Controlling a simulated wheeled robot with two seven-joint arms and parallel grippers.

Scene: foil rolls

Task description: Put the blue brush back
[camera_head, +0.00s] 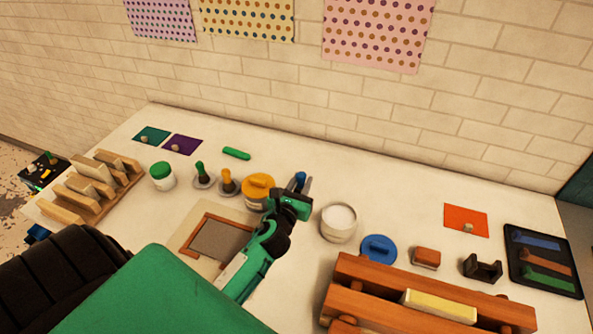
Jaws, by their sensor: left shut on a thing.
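My left gripper (299,190) reaches over the middle of the table and is shut on the blue brush (300,178). Only the brush's blue upper part shows between the fingers; its lower end is hidden, and I cannot tell whether it touches anything below. A green brush (199,169) and a yellow brush (227,178) stand upright on small round bases to the left of the gripper. No empty base shows clearly. An open white pot (338,223) stands just right of the gripper, with a blue lid (378,249) lying beside it. My right gripper is not in view.
A pot with an orange lid (257,182) is close left of the gripper. A green-lidded pot (162,175) and wooden rack (125,178) are farther left. A wooden frame (370,278) fills the front right; a black tray (516,271) lies at far right. The back centre-right is clear.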

